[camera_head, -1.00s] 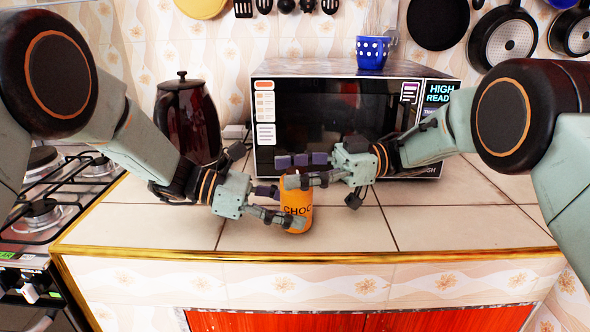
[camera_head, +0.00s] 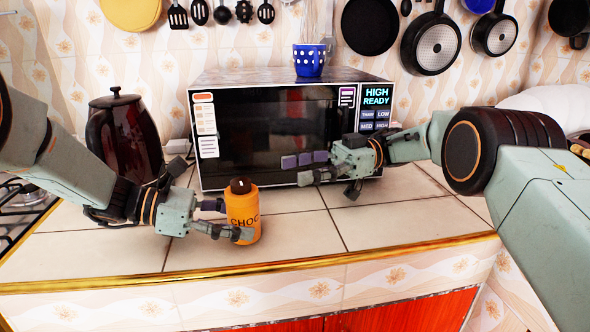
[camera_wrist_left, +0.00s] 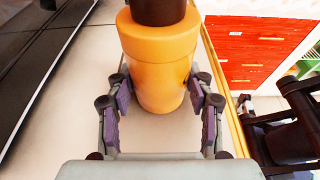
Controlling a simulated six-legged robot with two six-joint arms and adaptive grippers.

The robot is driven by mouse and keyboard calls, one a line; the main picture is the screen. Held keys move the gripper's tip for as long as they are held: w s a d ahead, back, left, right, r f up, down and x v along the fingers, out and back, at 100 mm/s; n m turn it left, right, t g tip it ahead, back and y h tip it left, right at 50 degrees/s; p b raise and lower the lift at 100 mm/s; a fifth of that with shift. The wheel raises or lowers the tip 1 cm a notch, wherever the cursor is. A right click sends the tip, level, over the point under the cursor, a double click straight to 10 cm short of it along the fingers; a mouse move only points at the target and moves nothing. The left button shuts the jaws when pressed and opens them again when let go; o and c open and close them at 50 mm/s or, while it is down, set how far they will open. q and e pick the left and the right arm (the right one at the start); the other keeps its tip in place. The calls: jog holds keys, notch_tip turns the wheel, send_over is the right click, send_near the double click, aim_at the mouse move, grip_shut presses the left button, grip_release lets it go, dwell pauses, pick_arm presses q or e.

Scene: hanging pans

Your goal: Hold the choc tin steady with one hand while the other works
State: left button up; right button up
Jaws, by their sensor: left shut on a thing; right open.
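In the left wrist view, the tin (camera_wrist_left: 160,65) sits between the two fingers of the left gripper (camera_wrist_left: 162,105). My right gripper (camera_head: 305,168) is open and empty, up and to the right of the tin, in front of the microwave. It is clear of the tin, whose top is uncovered.
The microwave (camera_head: 265,135) stands behind, with a blue polka-dot pot (camera_head: 309,60) on top. A dark kettle (camera_head: 125,140) stands at the left, beside the stove (camera_head: 22,205). Pans (camera_head: 430,45) hang on the wall. The counter (camera_head: 385,222) right of the tin is clear.

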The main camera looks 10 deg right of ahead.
pick_arm(q)
jog(key=o, duration=1.3)
jog(key=shift+c, duration=0.2)
jog(key=shift+a, duration=0.1)
jog(key=v, duration=1.2)
